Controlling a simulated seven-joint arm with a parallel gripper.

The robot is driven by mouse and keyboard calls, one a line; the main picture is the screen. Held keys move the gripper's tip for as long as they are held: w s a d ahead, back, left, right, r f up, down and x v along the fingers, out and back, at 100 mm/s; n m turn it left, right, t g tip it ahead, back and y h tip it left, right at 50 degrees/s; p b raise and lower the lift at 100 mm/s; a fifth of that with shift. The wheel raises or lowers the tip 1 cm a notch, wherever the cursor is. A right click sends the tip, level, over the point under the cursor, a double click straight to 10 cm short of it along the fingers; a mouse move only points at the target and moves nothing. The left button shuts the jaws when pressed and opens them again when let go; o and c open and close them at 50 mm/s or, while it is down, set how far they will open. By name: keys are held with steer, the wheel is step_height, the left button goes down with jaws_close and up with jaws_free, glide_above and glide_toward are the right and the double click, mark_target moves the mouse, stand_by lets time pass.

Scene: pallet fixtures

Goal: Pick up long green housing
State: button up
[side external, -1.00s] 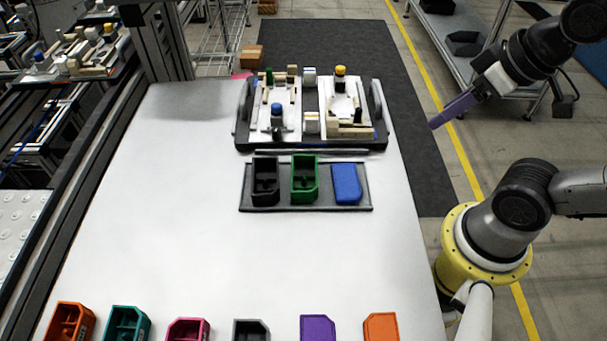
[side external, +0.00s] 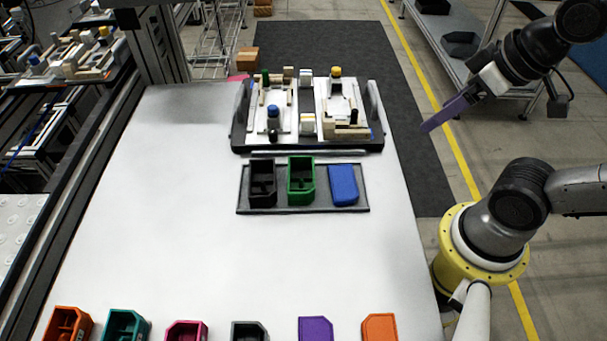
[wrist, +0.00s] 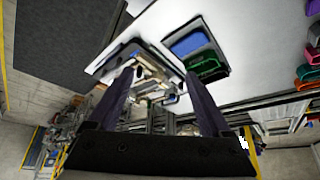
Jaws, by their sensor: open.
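The long green housing (side external: 301,182) sits in the middle of a dark tray (side external: 275,208) on the white table, between a black housing (side external: 262,184) on its left and a blue part (side external: 343,184) on its right. In the wrist view the green housing (wrist: 206,68) shows beyond the right finger, beside the blue part (wrist: 190,43). My gripper (side external: 428,127), with purple fingers, is up in the air to the right of the table, well away from the housing. In the wrist view my gripper (wrist: 162,85) has its fingers spread apart with nothing between them.
A fixture pallet (side external: 308,145) with blocks and pegs and raised side handles stands behind the tray. Several coloured housings line the front edge, including orange (side external: 68,325), teal (side external: 126,325) and purple (side external: 316,328) ones. The table's middle (side external: 220,255) is clear.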

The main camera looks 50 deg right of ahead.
steer(key=w+a+r+m, duration=0.1)
steer(key=w+r+m, duration=0.3)
steer(key=m, duration=0.1)
steer(key=m+g+y, duration=0.1)
steer(key=m+g, duration=0.3)
steer(key=g, duration=0.3)
glide_above(301, 180)
steer(key=d, duration=0.1)
steer(key=f, duration=1.7)
steer(key=shift+w, duration=0.35)
steer(key=shift+s+a+f, duration=0.1)
steer(key=shift+a+f, duration=0.05)
steer(key=shift+f, duration=1.35)
steer(key=shift+a+f, duration=0.1)
steer(key=shift+f, duration=1.4)
